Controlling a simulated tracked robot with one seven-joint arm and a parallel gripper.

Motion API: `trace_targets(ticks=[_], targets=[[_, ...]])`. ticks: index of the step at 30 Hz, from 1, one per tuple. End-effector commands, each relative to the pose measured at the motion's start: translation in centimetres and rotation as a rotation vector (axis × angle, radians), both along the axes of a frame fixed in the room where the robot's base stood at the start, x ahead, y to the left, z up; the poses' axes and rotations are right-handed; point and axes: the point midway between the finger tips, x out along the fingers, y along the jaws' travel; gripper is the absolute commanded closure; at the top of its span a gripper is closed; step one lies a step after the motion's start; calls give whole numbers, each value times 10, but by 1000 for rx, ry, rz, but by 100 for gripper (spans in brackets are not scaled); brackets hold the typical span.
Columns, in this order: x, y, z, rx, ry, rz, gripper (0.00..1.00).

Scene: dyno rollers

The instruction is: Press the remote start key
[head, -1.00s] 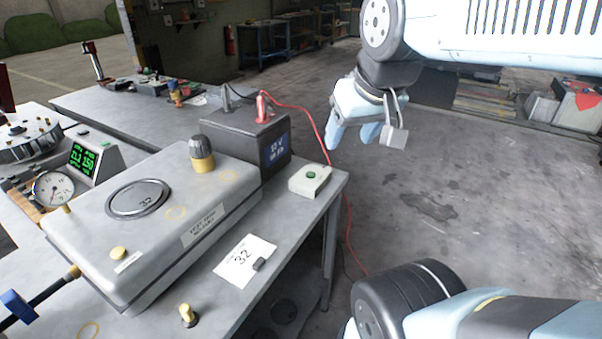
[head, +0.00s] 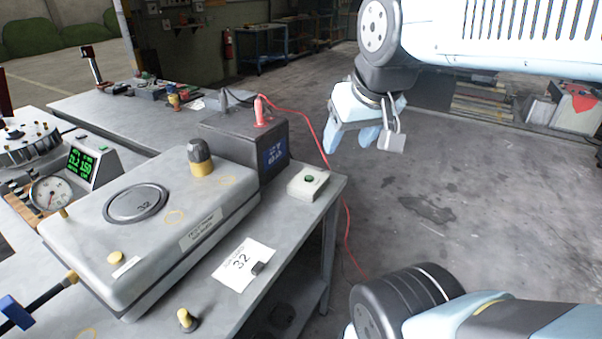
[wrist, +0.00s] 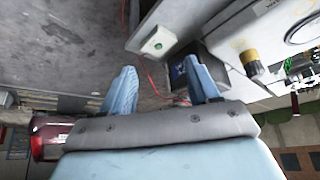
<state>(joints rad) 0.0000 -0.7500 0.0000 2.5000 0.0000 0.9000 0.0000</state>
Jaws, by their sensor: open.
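A small cream box with a round green button (head: 309,179), which looks like the remote start key, sits at the right corner of the workbench (head: 300,236), beside a dark battery. The green button also shows in the wrist view (wrist: 158,46), beyond my fingertips. My gripper (head: 352,141) hangs in the air over the floor, to the right of and higher in the picture than the box. In the wrist view, my two blue fingers (wrist: 166,82) are apart with nothing between them. My gripper does not touch the box.
A dark battery (head: 243,145) with a red clamp and red cable stands behind the box. A grey metal tank (head: 165,225) fills the bench's middle. Open concrete floor is at the right.

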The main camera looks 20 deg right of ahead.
Motion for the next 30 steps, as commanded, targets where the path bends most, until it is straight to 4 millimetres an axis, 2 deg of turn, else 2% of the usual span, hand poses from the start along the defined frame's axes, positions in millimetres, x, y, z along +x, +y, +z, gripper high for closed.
trace_targets(ticks=[4, 11, 22, 30], targets=[[0, 0, 0, 0, 0, 0, 41], [10, 0, 2, 12, 19, -25, 63], [65, -4, 2, 84, 126, -190, 99], [111, -7, -7, 128, 207, -325, 100]])
